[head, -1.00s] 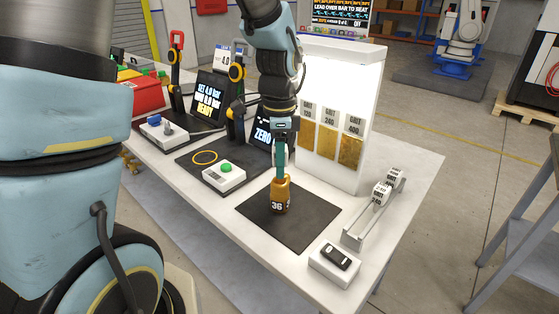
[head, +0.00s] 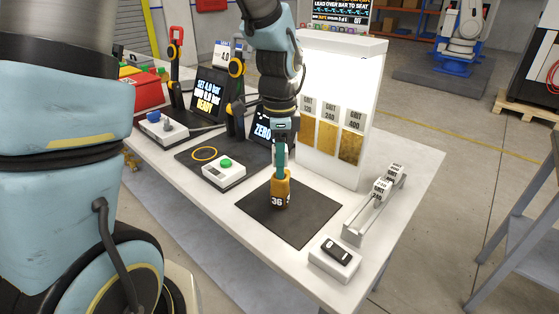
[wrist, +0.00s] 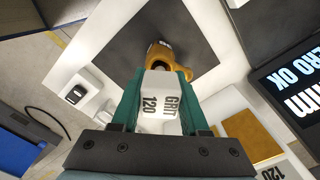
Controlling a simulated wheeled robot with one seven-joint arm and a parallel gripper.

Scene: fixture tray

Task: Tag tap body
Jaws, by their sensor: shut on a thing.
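The tap body (head: 280,186) is brass-coloured and marked 36. It stands on the dark mat (head: 310,222) in the head view. In the wrist view the tap body (wrist: 165,53) lies beyond the fingertips, its near part hidden by a white block. My gripper (head: 280,166) points down right over the tap body. In the wrist view my gripper (wrist: 158,80) is shut on that white block (wrist: 158,105), lettered GRIT 120, between its teal fingers. I cannot tell whether block and tap body touch.
A rail (head: 362,217) right of the mat holds white blocks marked GRIT. A small black-topped white box (head: 335,258) stands at the front corner. A green-button box (head: 224,172) is left of the mat. A lit cabinet (head: 340,75) with grit panels rises behind.

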